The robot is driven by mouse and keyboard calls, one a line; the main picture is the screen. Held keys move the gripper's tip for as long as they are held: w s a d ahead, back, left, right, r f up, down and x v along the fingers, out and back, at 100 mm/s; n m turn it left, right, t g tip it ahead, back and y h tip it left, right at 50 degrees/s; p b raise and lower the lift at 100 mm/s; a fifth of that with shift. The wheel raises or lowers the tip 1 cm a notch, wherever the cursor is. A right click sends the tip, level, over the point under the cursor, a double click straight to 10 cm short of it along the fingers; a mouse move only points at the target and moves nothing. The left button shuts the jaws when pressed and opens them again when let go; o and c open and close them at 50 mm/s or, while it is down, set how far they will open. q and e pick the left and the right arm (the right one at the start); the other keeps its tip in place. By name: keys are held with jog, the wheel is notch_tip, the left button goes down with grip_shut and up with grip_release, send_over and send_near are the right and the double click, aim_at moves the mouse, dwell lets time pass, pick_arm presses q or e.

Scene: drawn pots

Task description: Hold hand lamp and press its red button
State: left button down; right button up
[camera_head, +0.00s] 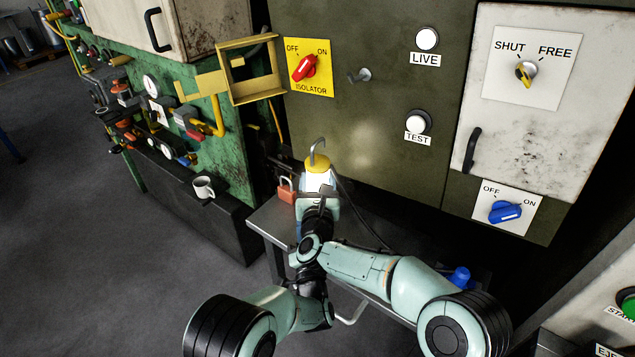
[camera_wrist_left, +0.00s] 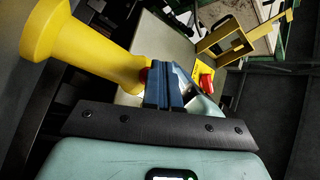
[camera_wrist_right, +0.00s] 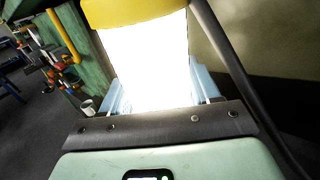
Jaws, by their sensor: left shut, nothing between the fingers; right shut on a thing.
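The hand lamp (camera_head: 317,163) has a yellow cap, a metal hook on top and a white body that glows bright in the right wrist view (camera_wrist_right: 145,60). My right gripper (camera_wrist_right: 155,88) is shut around the white body and holds the lamp upright in front of the cabinet. The lamp's yellow handle (camera_wrist_left: 110,62) shows in the left wrist view. The red button (camera_wrist_left: 144,76) on its side is partly hidden by my left fingers. My left gripper (camera_wrist_left: 168,78) is shut and empty, its tips at the button and seemingly touching it. The head view hides the left fingertips.
A cabinet carries a yellow isolator plate (camera_head: 322,84) with a red switch and an open yellow guard (camera_head: 238,75). A small table (camera_head: 270,225) with a red padlock (camera_head: 287,190) lies below. A white mug (camera_head: 203,187) stands left. A black cable (camera_wrist_right: 225,55) runs beside the lamp.

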pick_arm(q)
jog(key=shift+s+a, duration=0.2)
jog(key=shift+s, duration=0.2)
jog(key=s+a, duration=0.3)
jog(key=s, duration=0.2)
jog(key=shift+a, duration=0.3)
jog(key=shift+w, duration=0.1)
dwell(0.4)
pick_arm(e)
jog(key=o, duration=1.6)
jog(key=shift+c, duration=0.2)
jog(key=shift+s, duration=0.1)
